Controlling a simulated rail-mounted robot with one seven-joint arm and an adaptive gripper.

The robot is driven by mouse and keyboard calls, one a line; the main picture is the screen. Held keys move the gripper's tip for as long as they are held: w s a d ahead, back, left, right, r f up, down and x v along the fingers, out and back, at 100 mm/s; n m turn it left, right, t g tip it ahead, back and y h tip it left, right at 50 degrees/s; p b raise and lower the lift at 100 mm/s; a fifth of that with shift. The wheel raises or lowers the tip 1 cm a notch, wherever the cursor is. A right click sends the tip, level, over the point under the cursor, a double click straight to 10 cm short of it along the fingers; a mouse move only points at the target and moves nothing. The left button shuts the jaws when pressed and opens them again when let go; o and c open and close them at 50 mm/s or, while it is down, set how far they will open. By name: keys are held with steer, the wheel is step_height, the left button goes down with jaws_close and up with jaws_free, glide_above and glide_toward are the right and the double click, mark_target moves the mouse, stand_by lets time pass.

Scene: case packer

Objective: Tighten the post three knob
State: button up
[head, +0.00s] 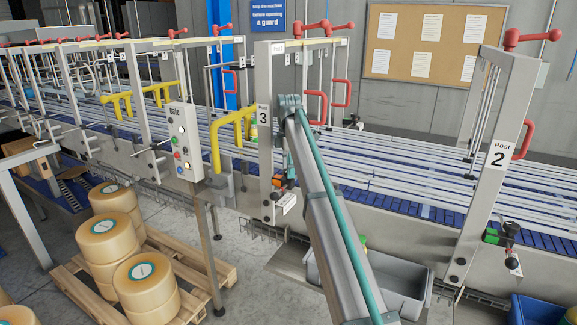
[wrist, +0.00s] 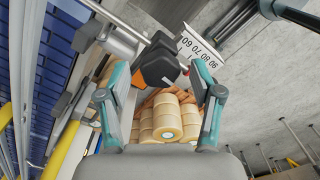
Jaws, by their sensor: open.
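Post three (head: 263,113) is the steel upright marked 3 on the conveyor's near side. Its knob (wrist: 158,66), black with orange, appears in the wrist view between and beyond my fingertips. In the head view a small orange and black part (head: 281,181) shows low on the post, partly hidden by my arm. My gripper (wrist: 159,78) is open, with one finger on either side of the knob in the picture. I cannot tell whether either finger touches it. The gripper is hidden behind my arm in the head view.
A white scale (wrist: 197,50) lies just beyond the knob. Post two (head: 498,150) stands at the right with its own knob. A control box (head: 184,140) and yellow guard handle (head: 216,140) are left of post three. Cheese-like wheels (head: 108,240) sit on a pallet; a grey bin (head: 400,285) is below.

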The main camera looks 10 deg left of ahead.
steer(key=shift+f, duration=0.1)
steer(key=c, duration=1.1)
steer(key=shift+c, duration=0.2)
steer(key=shift+m+b, duration=0.3)
steer(key=shift+m, duration=0.2)
steer(key=m+b, duration=0.1)
steer(key=m, duration=0.1)
steer(key=shift+f+m, duration=0.1)
steer(key=shift+m, duration=0.3)
steer(key=m+b, duration=0.2)
steer(key=m, duration=0.2)
steer(key=shift+m, duration=0.3)
steer(key=m+b, duration=0.1)
steer(key=m, duration=0.3)
steer(key=shift+m, duration=0.3)
steer(key=shift+m+b, duration=0.45)
steer(key=shift+m, duration=1.55)
